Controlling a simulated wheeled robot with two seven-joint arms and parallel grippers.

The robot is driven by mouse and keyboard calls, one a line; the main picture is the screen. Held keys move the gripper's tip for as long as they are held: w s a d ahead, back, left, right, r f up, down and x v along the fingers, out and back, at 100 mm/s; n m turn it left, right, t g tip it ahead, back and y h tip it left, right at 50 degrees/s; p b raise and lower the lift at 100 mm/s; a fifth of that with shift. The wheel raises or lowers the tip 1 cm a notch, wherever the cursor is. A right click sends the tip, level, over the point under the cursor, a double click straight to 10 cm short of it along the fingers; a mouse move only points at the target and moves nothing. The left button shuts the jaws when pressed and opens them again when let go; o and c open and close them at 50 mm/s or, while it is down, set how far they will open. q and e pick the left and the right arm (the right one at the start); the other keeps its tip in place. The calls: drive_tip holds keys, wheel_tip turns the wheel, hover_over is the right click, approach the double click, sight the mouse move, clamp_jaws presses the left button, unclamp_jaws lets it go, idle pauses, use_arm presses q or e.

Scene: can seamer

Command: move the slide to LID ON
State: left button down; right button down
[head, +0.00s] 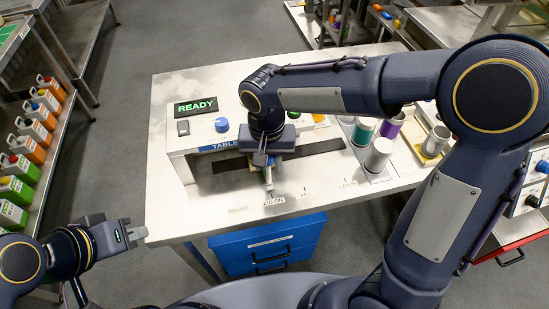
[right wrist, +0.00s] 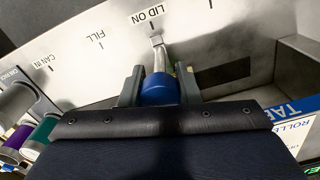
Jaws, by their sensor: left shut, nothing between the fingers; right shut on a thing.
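The slide's blue knob (right wrist: 157,91) is between the fingers of my right gripper (right wrist: 159,72), which is shut on it. In the head view my right gripper (head: 267,163) hides most of the knob. The slide's metal pointer (right wrist: 156,41) points toward the LID ON label (right wrist: 150,17), with its tip just below the label. In the head view the LID ON label (head: 274,201) lies just in front of the pointer. My left gripper (head: 136,233) is shut and empty, off the table's front left corner.
The FILL mark (right wrist: 97,40) and CAN IN mark (right wrist: 52,65) lie along the same edge. A lit READY display (head: 196,106) and blue dial (head: 222,125) are on the panel behind. Several cans, such as a purple one (head: 387,128), stand right of the slot. Blue drawers (head: 268,245) are below.

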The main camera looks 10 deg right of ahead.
drive_tip(key=c, duration=1.1)
unclamp_jaws()
drive_tip(key=shift+o, duration=0.2)
wheel_tip(320, 180, up, 8)
drive_tip(key=shift+f, duration=0.1)
drive_tip(key=shift+d, duration=0.3)
drive_tip(key=s+d+f+t+y, duration=0.2)
drive_tip(key=s+d+t, duration=0.3)
drive_tip(key=s+d, duration=0.9)
drive_tip(key=shift+s+d+f+n+t+y, duration=0.2)
drive_tip(key=shift+s+d+n+t+y, duration=0.15)
drive_tip(key=shift+s+y, duration=0.45)
